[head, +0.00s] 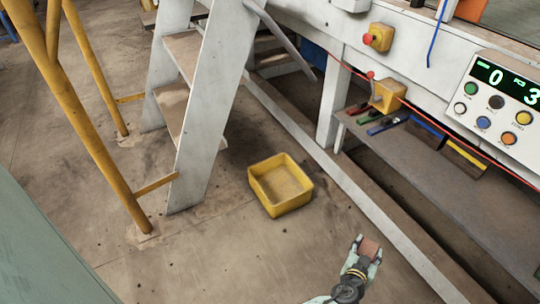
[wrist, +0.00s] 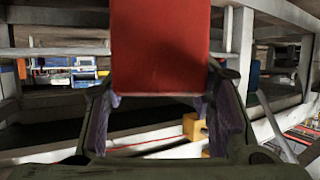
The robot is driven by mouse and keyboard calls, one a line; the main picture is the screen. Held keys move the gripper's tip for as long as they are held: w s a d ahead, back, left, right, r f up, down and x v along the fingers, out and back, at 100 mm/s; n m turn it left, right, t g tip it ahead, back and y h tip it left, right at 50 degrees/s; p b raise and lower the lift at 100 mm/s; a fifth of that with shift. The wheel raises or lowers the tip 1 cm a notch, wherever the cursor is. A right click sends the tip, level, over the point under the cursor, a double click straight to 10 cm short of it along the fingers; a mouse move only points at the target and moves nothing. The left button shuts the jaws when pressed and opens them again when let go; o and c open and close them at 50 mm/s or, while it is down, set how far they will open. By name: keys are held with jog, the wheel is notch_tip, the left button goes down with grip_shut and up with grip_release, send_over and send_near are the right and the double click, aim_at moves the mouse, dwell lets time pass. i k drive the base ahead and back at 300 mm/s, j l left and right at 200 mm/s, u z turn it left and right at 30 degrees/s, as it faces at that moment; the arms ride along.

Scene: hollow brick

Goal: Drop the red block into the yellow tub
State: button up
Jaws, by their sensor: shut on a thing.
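The red block (wrist: 160,50) is held between the fingers of my gripper (wrist: 165,112) and fills the upper middle of the wrist view. In the head view the block (head: 370,248) shows as a dull reddish piece at the tip of my gripper (head: 366,254), low and right of centre. My gripper is shut on it. The yellow tub (head: 280,185) is a square open box on the floor near the middle of the head view. I see nothing in it. In the picture my gripper is below and to the right of the tub, apart from it.
Grey steps (head: 200,100) stand left of the tub, with yellow rails (head: 95,65) beyond. A low white beam (head: 330,170) runs along the tub's right. A shelf with coloured tools (head: 385,124) and a button panel (head: 500,95) are at the right. Floor around the tub's front is clear.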

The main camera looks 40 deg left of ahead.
aim_at(285, 184)
jog(key=u, duration=1.3)
jog(key=i+l+u, duration=0.1)
jog(key=l, duration=0.2)
jog(key=i+l, duration=0.2)
jog(key=i+l+u, duration=0.15)
jog(key=l, duration=0.2)
